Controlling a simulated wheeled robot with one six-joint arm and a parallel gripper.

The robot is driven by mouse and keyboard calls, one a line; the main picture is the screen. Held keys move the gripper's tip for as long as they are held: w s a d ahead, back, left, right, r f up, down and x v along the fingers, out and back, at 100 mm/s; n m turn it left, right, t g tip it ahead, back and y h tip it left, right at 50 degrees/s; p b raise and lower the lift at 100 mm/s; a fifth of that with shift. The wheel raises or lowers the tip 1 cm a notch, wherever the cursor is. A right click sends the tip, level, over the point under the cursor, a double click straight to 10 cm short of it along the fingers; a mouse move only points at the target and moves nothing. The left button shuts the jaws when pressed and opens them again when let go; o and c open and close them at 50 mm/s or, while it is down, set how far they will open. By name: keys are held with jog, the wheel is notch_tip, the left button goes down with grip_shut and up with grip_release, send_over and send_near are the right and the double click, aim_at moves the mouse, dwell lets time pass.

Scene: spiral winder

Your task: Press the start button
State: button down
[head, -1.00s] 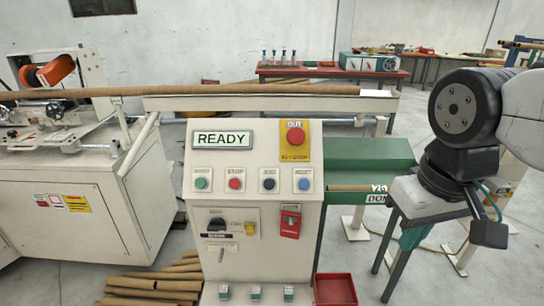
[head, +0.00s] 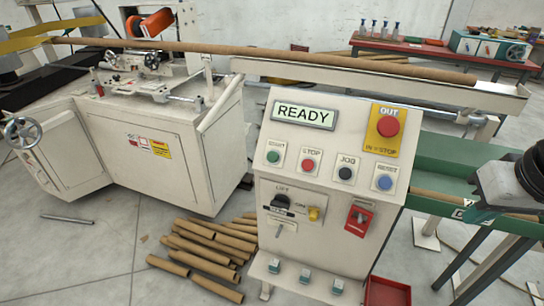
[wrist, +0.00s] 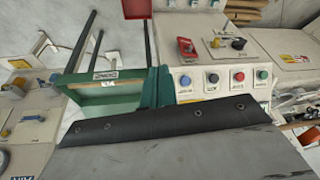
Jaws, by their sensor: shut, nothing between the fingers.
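The start button (head: 273,157) is a green round button at the left end of the row on the sloped cream control panel (head: 330,145). Its label reads START. It also shows in the wrist view (wrist: 262,75) at the right end of the row. My gripper (wrist: 154,86) shows as two dark green fingers close together at the edge of the dark wrist part, apart from the start button. In the head view my arm is at the right edge, right of the panel, mostly cut off. Nothing covers the start button.
The display (head: 304,115) reads READY. Red, black and blue buttons sit right of the start button. A red stop button (head: 388,127) on yellow stands above. A long cardboard tube (head: 300,57) lies behind the panel. A green trough (head: 450,155) is beside my arm.

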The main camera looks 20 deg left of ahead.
jog(key=w+a+f+n+t+y, duration=0.2)
jog(key=w+a, duration=0.6)
jog(key=a, duration=0.2)
jog(key=n+t+y, duration=0.3)
jog(key=t+y, duration=0.1)
send_near(271, 159)
jog(key=d+r, duration=0.3)
jog(key=r, duration=0.2)
jog(key=s+a+f+t+y, duration=0.1)
jog(key=s+a+t+y, duration=0.1)
jog(key=a, duration=0.6)
jog(key=shift+s+f+n, duration=0.25)
jog(key=shift+s+n, duration=0.15)
jog(key=shift+s, duration=0.1)
jog(key=shift+d, duration=0.1)
jog(key=shift+w+d+f, duration=0.15)
jog(key=shift+w+f, duration=1.25)
jog(key=shift+w, duration=0.3)
jog(key=shift+w+d+f, duration=0.1)
jog(key=shift+w+f, duration=1.3)
jog(key=shift+w, duration=0.3)
jog(key=shift+w+f, duration=0.3)
